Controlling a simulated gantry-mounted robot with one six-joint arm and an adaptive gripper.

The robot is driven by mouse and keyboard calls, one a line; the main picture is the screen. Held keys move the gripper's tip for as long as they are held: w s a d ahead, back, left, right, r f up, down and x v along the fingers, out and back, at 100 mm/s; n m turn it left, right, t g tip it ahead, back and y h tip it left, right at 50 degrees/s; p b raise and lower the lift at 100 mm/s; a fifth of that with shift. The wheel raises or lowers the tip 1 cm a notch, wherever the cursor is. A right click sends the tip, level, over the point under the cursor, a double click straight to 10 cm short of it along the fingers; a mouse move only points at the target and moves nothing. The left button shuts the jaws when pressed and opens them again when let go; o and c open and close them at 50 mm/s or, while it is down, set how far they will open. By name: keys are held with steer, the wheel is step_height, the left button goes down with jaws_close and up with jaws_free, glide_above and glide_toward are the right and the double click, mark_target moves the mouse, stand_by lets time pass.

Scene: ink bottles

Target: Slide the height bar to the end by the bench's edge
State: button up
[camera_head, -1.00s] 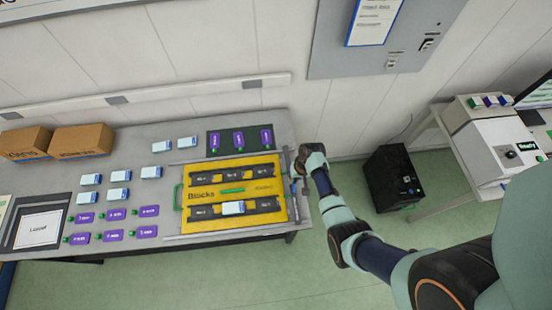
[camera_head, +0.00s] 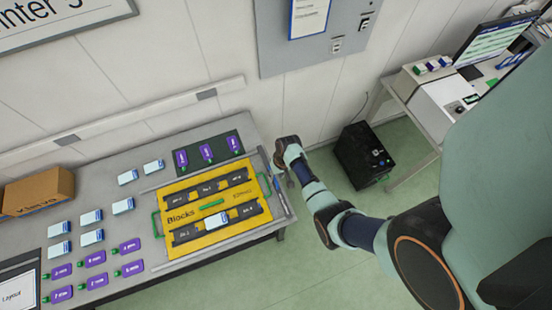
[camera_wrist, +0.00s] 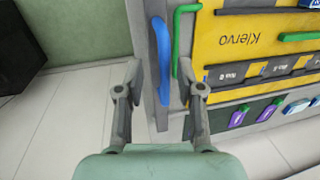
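The height bar appears to be the narrow grey bar (camera_head: 267,163) with a blue handle (camera_head: 277,184), along the right side of the yellow Blocks board (camera_head: 190,192). In the wrist view, the blue handle (camera_wrist: 160,58) stands beside the board (camera_wrist: 240,60). My gripper (camera_head: 291,181) is at the bench's right end, just right of the handle. In the wrist view, my gripper (camera_wrist: 160,72) is open, with one finger on each side of the handle. There are visible gaps, and contact cannot be told. The right finger is close to a green board handle (camera_wrist: 184,35).
White boxes (camera_head: 91,237) and purple bottles (camera_head: 95,258) lie on the bench (camera_head: 105,155) to the left. A dark mat (camera_head: 222,144) with several purple bottles lies behind the board. A black box (camera_head: 362,157) stands on the floor to the right.

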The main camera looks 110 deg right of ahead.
step_height(320, 180, up, 12)
steer(key=s, duration=0.2)
steer(key=shift+s, duration=0.15)
stand_by(0.6)
steer(key=w+a+r+n+t+h, duration=0.1)
steer(key=w+a+r+n, duration=0.3)
steer(key=w, duration=0.6)
steer(key=w+a+r+n+t+h+p, duration=0.1)
steer(key=w+r+n+h, duration=0.1)
steer(key=w+r, duration=0.7)
steer(key=w+a+r+n+t+h, duration=0.1)
steer(key=w+a+r+n, duration=0.2)
steer(key=w, duration=0.9)
steer(key=w+a+r+n+t+y, duration=0.1)
steer(key=w+a+r+n+t, duration=0.25)
steer(key=a+r, duration=0.45)
steer(key=w+a+r+n+t+y, duration=0.25)
steer(key=w+a+r, duration=0.2)
steer(key=a, duration=0.75)
steer(key=w+a+r+n+t+y, duration=0.1)
steer(key=w+a+r+n+t, duration=0.15)
steer(key=a+r, duration=0.6)
step_height(320, 180, down, 41)
steer(key=a+b, duration=0.2)
steer(key=b, duration=3.5)
steer(key=shift+w+r+g+b, duration=0.15)
steer(key=shift+r+g+b, duration=0.05)
steer(key=shift+g+b, duration=0.2)
